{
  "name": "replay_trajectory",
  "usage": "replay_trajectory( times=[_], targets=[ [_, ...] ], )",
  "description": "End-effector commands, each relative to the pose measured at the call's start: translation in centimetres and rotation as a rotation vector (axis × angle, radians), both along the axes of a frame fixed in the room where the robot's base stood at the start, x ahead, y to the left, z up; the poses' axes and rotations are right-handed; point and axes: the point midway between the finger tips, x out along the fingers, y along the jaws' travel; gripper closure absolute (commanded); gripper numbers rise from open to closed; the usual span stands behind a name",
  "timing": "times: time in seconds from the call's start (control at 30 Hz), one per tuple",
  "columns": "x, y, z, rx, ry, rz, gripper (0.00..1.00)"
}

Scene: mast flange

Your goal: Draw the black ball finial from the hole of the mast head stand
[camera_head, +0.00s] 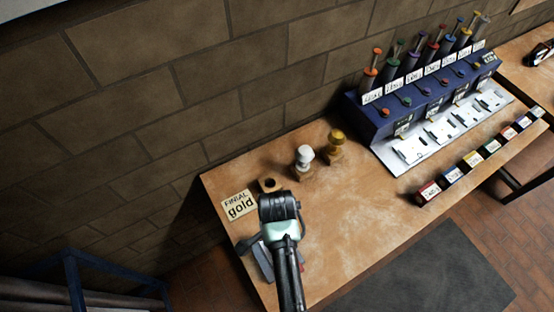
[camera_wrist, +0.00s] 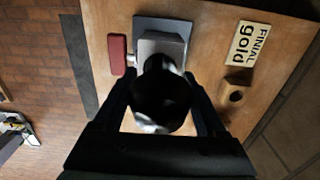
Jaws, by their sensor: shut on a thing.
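The black ball finial (camera_wrist: 162,100) is between the two fingers of my gripper (camera_wrist: 163,92) in the wrist view, and the gripper is shut on it. A dark stem shows beyond the ball, toward the grey mast head stand (camera_wrist: 172,44). I cannot tell whether the stem's end is still in the hole, as the ball covers it. In the head view the stand (camera_head: 262,262) shows only in part behind my arm, and the ball is hidden.
A sign reading "FINIAL gold" (camera_head: 239,205) lies by a wooden block with an empty hole (camera_head: 270,184). White (camera_head: 304,158) and gold (camera_head: 336,142) finials stand in blocks nearby. A red piece (camera_wrist: 117,54) is beside the stand. A blue rack (camera_head: 420,97) is farther right.

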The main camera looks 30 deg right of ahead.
Motion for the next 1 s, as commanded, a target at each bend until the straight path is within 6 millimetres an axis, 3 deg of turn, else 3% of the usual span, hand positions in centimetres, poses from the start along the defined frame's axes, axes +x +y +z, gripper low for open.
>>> replay_trajectory(
  times=[1.0],
  targets=[
    [0.0, 0.0, 5.1, 0.000, -0.001, 0.000, 0.91]
  ],
)
